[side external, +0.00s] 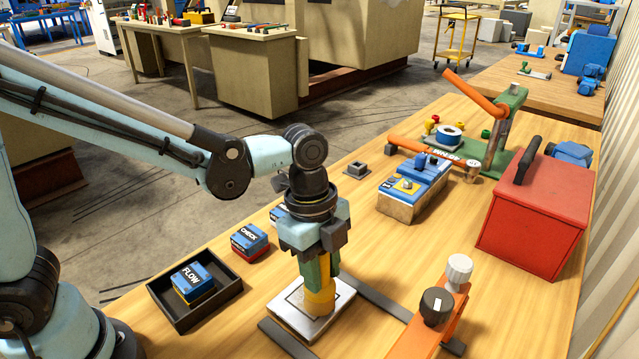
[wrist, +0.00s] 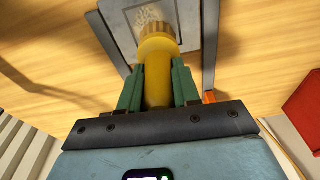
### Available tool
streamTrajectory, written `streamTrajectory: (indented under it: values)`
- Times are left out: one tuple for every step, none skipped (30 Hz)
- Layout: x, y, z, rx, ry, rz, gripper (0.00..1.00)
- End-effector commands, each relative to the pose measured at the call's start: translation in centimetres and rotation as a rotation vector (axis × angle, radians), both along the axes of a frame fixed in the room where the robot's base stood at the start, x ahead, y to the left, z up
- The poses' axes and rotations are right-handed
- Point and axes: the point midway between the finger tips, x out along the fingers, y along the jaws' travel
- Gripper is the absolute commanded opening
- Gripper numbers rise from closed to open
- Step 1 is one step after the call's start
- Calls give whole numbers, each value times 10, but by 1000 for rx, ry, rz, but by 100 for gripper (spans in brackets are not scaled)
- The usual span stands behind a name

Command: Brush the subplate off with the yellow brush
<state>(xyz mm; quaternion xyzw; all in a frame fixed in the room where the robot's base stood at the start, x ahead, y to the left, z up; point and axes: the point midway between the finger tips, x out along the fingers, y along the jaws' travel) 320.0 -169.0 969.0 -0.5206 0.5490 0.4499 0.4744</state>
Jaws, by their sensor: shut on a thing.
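My gripper (side external: 319,268) points down with its green fingers shut on the handle of the yellow brush (side external: 320,301); the brush also shows between the fingers in the wrist view (wrist: 157,78). The brush is upright, head down, over the square metal subplate (side external: 284,308). The subplate shows at the top of the wrist view (wrist: 192,24), with a patch of pale specks (wrist: 148,18) just beyond the brush head. The bristle tips are hidden, so I cannot tell whether they touch the plate.
A black tray (side external: 226,293) holding a FLOW box (side external: 192,281) stands left of the subplate, with a CHECK box (side external: 249,241) behind it. An orange clamp piece (side external: 447,312) stands to the right. A red toolbox (side external: 535,213) is at the far right.

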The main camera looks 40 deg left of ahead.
Motion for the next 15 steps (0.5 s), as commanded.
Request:
streamTrajectory:
  values:
    - [0, 5, 0, 0, 0, 3, 0]
    - [0, 7, 0, 0, 0, 2, 0]
    - [0, 10, 0, 0, 0, 2, 0]
    - [0, 12, 0, 0, 0, 2, 0]
    - [0, 14, -1, 0, 0, 2, 0]
    - [0, 15, -1, 0, 0, 1, 0]
    - [0, 16, -1, 0, 0, 1, 0]
    - [0, 17, -1, 0, 0, 0, 0]
    - [0, 18, -1, 0, 0, 0, 0]
    - [0, 20, -1, 0, 0, 1, 0]
    - [0, 21, -1, 0, 0, 1, 0]
    - [0, 24, -1, 0, 0, 2, 0]
    - [0, 27, -1, 0, -1, 2, 0]
    - [0, 30, -1, 0, -1, 3, 0]
    - [0, 33, -1, 0, -1, 3, 0]
